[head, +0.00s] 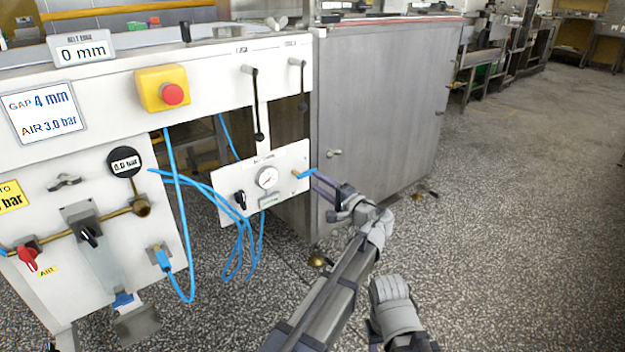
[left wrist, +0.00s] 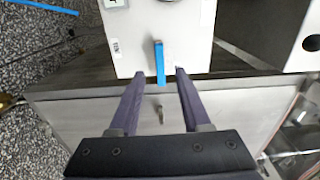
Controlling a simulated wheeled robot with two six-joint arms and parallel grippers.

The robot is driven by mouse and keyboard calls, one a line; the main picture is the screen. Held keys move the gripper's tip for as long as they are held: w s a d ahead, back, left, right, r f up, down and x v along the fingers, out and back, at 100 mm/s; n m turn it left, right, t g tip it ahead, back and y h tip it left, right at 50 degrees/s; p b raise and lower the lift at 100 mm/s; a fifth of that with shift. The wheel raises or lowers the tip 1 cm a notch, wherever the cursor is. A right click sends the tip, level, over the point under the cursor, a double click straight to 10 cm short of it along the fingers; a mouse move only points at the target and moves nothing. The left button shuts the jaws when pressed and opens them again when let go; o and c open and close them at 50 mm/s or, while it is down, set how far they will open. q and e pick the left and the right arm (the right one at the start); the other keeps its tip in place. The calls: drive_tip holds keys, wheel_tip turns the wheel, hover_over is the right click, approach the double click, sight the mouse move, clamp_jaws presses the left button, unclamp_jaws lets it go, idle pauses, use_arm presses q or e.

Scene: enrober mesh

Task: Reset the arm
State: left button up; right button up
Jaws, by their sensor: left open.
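My left gripper (head: 322,184) reaches in from the lower middle of the head view, its dark purple fingers pointing at the right side of the small white gauge panel (head: 230,196). In the left wrist view the left gripper (left wrist: 160,73) is open, its two fingers apart. A short blue tube end (head: 305,173) sticks out of the panel; in the left wrist view this blue piece (left wrist: 160,62) appears between the fingertips, with gaps on both sides. I cannot tell how far it reaches between them. Part of my right arm shows low in the head view; its gripper does not.
A white machine front with a red stop button (head: 172,94) stands at left. Blue hoses (head: 238,225) loop below the gauge panel. A grey steel cabinet (head: 385,110) stands close behind the left gripper. Speckled floor at right (head: 520,200) is clear.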

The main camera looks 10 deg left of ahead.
use_arm(q)
drive_tip(key=shift+s+d, duration=0.3)
drive_tip(key=shift+d, duration=0.05)
drive_tip(key=s+a+f+n+g+h, duration=0.2)
drive_tip(key=s+a+f+g+h, duration=0.15)
drive_tip(key=s+f, duration=0.4)
drive_tip(key=s+a+f+n+g+h, duration=0.25)
drive_tip(key=s+a+f+g, duration=0.2)
drive_tip(key=s+f, duration=0.3)
drive_tip(key=s+d+f+n+g+h, duration=0.1)
drive_tip(key=s+d+f+h, duration=0.25)
drive_tip(key=s, duration=0.25)
drive_tip(key=s+d+f+n+g+h, duration=0.1)
drive_tip(key=s+d+f+n+h, duration=0.1)
drive_tip(key=s+f+h, duration=0.3)
drive_tip(key=s+d+r+m+g+y+p, duration=0.1)
drive_tip(key=s+d+r+m+p, duration=0.1)
drive_tip(key=s+d+r+p, duration=0.55)
drive_tip(key=d+r+m+y+p, duration=0.15)
drive_tip(key=d+r+p, duration=0.35)
drive_tip(key=r+p, duration=0.6)
wheel_tip(320, 180, up, 37)
drive_tip(key=h+p, duration=0.1)
drive_tip(key=p, duration=3.4)
drive_tip(key=shift+w+a, duration=0.15)
drive_tip(key=shift+a, duration=0.1)
